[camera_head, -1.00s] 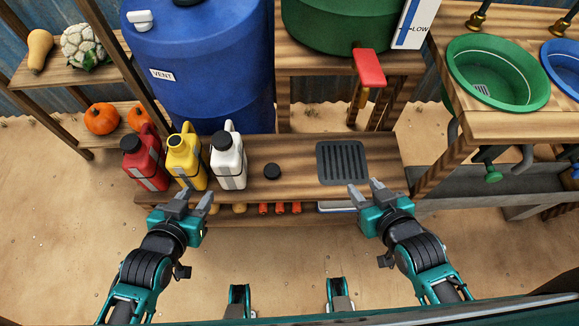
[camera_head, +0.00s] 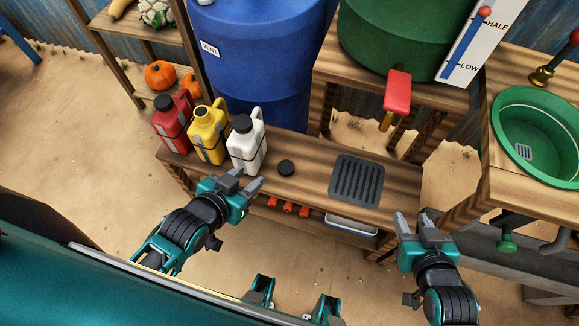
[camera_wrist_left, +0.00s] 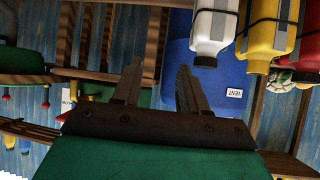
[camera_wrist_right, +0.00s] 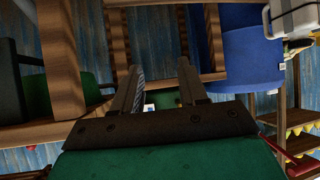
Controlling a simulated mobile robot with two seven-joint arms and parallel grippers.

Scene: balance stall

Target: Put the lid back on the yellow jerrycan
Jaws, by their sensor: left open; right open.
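The yellow jerrycan (camera_head: 207,134) stands upright on the wooden bench between a red and a white jerrycan. Its mouth looks open, with no lid on it. A small round black lid (camera_head: 286,167) lies on the bench to the right of the white jerrycan. The yellow jerrycan also shows in the left wrist view (camera_wrist_left: 268,27). My left gripper (camera_head: 247,180) is open and empty, in front of the white jerrycan in the picture. My right gripper (camera_head: 414,222) is open and empty, in front of the bench's right end.
The red jerrycan (camera_head: 171,122) and white jerrycan (camera_head: 246,146) have black caps and flank the yellow one closely. A dark ribbed mat (camera_head: 357,181) lies right of the lid. A red tap handle (camera_head: 397,91) juts out above the bench. A blue barrel (camera_head: 262,60) stands behind.

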